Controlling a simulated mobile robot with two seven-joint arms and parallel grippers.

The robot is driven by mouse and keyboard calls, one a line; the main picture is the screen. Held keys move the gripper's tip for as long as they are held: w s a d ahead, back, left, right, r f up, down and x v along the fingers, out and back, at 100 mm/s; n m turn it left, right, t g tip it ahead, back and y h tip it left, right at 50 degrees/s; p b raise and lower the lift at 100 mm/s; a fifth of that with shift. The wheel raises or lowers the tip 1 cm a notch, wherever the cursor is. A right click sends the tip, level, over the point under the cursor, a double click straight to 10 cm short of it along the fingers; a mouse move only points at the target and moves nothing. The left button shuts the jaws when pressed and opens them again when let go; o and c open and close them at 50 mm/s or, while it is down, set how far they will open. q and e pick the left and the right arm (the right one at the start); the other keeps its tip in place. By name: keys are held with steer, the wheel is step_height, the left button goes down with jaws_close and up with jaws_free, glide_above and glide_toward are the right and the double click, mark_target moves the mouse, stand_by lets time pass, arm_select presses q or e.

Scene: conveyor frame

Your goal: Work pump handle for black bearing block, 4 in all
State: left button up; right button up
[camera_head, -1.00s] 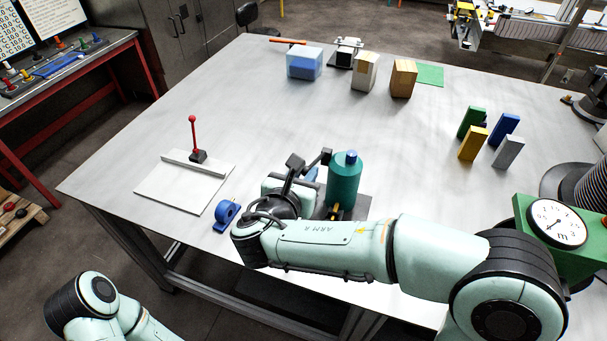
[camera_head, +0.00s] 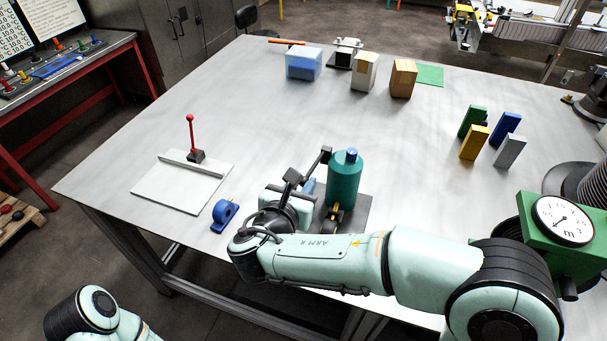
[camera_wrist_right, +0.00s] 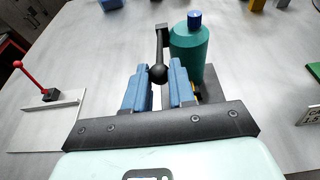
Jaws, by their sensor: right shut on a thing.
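The pump is a teal cylinder (camera_head: 344,180) with a blue cap, upright on a dark base plate (camera_head: 358,207) at the table's front. Its black pump handle (camera_head: 323,158) shows beside the cylinder; in the right wrist view its ball end (camera_wrist_right: 158,74) sits between blue fingers. My right gripper (camera_head: 304,188) is shut on the handle, left of the cylinder; the wrist partly hides it. In the right wrist view the gripper (camera_wrist_right: 160,84) is low in front of the pump. A small dark and yellow part (camera_head: 333,216) is at the pump's foot; I cannot tell whether it is the black bearing block.
A blue ring-shaped block (camera_head: 224,214) stands left of my right wrist. A red-knobbed lever (camera_head: 191,135) rises from a white plate. Several coloured blocks (camera_head: 474,142) stand at right, near a green gauge box (camera_head: 533,222). Boxes (camera_head: 403,80) stand at the back. Mid-table is clear.

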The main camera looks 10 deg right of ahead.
arm_select(q)
steer(key=shift+s+f, duration=0.4)
steer(key=shift+f, duration=0.1)
arm_select(e)
steer(key=shift+s+a+f, duration=0.15)
steer(key=shift+s+f, duration=0.1)
steer(key=shift+f, duration=0.5)
steer(key=shift+s+a+f+b, duration=0.1)
steer(key=shift+s+f+b, duration=0.05)
steer(key=shift+f+b, duration=0.95)
arm_select(q)
steer(key=shift+s+f, duration=0.65)
steer(key=shift+f, duration=0.2)
arm_select(e)
steer(key=shift+f, duration=0.1)
arm_select(q)
steer(key=shift+p, duration=0.3)
